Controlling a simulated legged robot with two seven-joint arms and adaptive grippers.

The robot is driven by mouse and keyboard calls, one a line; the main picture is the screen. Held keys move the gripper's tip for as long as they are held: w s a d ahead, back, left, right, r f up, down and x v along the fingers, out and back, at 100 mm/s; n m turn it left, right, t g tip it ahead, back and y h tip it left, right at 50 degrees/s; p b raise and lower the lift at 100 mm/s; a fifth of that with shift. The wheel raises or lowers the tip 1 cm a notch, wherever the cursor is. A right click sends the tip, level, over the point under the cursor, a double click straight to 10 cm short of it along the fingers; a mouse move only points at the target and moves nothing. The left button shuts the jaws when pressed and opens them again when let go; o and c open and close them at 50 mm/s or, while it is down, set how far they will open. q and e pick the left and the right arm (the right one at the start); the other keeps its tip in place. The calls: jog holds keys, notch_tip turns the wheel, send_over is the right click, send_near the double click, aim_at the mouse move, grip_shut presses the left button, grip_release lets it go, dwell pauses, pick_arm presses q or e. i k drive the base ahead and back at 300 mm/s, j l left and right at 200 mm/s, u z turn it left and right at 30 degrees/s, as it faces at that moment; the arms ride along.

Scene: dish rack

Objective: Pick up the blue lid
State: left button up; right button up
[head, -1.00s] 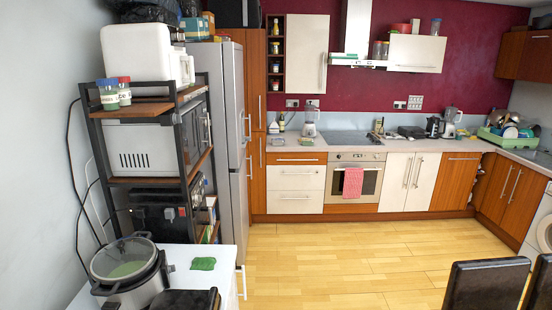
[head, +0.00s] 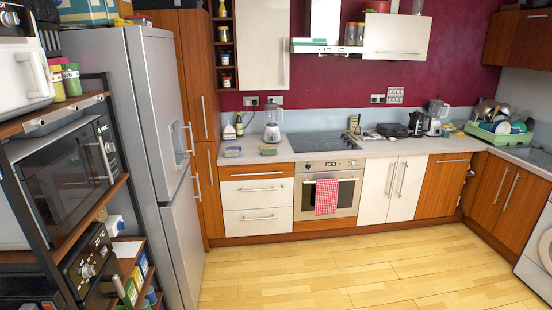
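I cannot pick out a blue lid for certain in the head view. Two small flat items lie on the left part of the counter (head: 290,150): a bluish-grey one (head: 232,152) near the wood-sided corner, and a greenish one (head: 268,151) beside the blender (head: 272,125). They are too small to identify. A green dish rack (head: 487,133) with bowls, plates and pans stands at the far right corner of the counter. Neither of my grippers is in view.
A grey fridge (head: 150,150) and a shelf with a microwave (head: 75,165) stand close on the left. The hob (head: 322,142) and oven (head: 340,190), with a red towel (head: 326,196), are ahead. The wooden floor (head: 340,275) in front is clear.

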aim_at(232, 152)
jog(key=i+u, duration=0.1)
jog(key=i, duration=0.6)
jog(key=i+l+u, duration=0.1)
jog(key=i, duration=0.65)
jog(key=i+l+u, duration=0.1)
jog(key=i, duration=0.6)
